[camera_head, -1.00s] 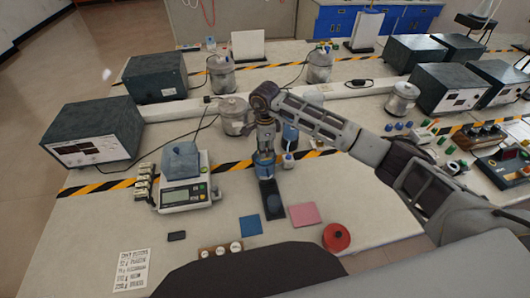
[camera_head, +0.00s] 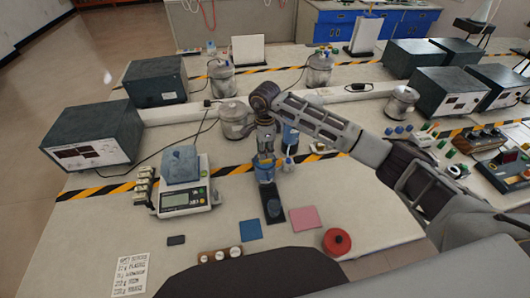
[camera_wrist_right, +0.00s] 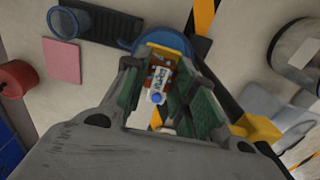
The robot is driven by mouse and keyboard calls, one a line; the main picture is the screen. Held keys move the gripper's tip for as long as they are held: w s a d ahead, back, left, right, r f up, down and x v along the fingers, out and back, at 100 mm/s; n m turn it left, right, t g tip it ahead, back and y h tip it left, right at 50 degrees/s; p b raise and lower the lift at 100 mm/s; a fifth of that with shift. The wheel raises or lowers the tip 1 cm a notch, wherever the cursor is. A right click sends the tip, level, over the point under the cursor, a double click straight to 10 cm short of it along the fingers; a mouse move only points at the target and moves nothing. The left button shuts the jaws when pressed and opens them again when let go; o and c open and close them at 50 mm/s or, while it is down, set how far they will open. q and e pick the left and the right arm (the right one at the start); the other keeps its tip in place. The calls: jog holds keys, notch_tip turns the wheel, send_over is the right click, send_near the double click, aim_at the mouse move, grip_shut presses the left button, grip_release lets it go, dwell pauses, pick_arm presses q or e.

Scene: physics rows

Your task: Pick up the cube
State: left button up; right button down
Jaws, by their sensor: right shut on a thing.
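A blue-grey cube-like block (camera_head: 180,164) sits on the pan of a digital scale (camera_head: 186,200), left of my right gripper in the head view. My right gripper (camera_head: 265,158) points down, apart from this block. In the right wrist view my right gripper's fingers (camera_wrist_right: 160,98) stand on either side of a small labelled piece, with a blue round edge (camera_wrist_right: 148,38) beyond. The fingers hide much of the held thing. My left gripper is not in view.
A blue pad (camera_head: 250,230), a pink pad (camera_head: 303,218) and a red round thing (camera_head: 337,242) lie near the front. Metal canisters (camera_head: 234,118) and dark instrument boxes (camera_head: 93,140) stand around.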

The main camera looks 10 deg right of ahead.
notch_tip(320, 180, up, 17)
jog(key=b, duration=0.3)
dwell(0.4)
jog(key=shift+f, duration=0.15)
dwell(0.3)
